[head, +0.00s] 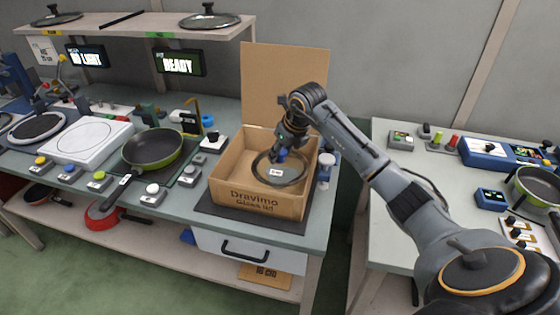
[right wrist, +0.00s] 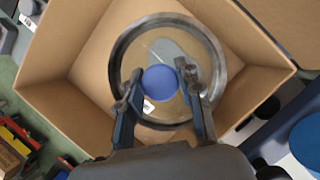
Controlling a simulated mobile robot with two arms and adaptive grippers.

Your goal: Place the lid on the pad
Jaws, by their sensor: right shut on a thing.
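A round glass lid (head: 291,177) with a dark rim, a blue knob and a small white label is inside the open cardboard box (head: 256,205). In the right wrist view the lid (right wrist: 165,116) lies over the box floor; whether it touches the floor I cannot tell. My right gripper (head: 281,152) reaches down into the box and is shut on the blue knob. Its two fingers (right wrist: 160,82) flank the knob in the right wrist view. A dark flat pad (head: 204,202) lies under the box. My left gripper is not in view.
A green-rimmed pan (head: 152,150) stands left of the box, with its handle toward the front edge. A white bottle (head: 325,172) stands close to the box's right side. The box's raised flap (head: 280,80) stands behind. A shelf (head: 130,28) with more lids is above.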

